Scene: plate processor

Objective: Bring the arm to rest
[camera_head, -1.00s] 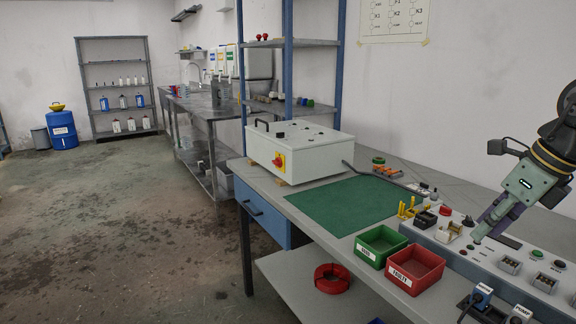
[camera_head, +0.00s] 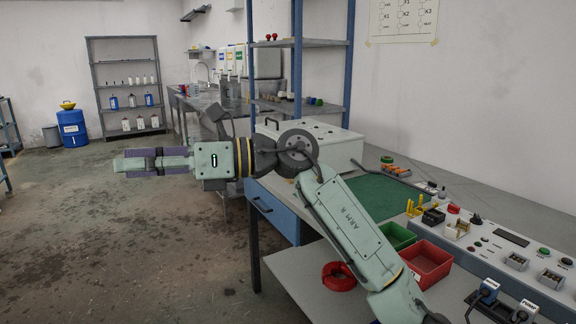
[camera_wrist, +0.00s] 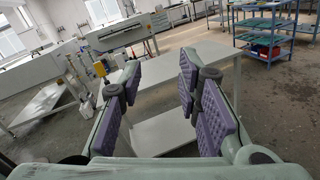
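My gripper (camera_head: 135,162) points left in the head view, held in the air over the floor, left of the workbench and clear of it. My arm reaches across the front of the bench and hides part of the green mat (camera_head: 372,192) and the bins. In the wrist view my gripper (camera_wrist: 160,95) shows two purple padded fingers spread well apart. Nothing is between them. A pale table lies some way beyond the fingers.
The bench holds a white control box (camera_head: 325,145), a green bin (camera_head: 397,237), a red bin (camera_head: 427,262) and a control panel (camera_head: 525,250). A blue barrel (camera_head: 71,127) stands by the far shelf (camera_head: 128,85). The floor at left (camera_head: 60,230) is clear.

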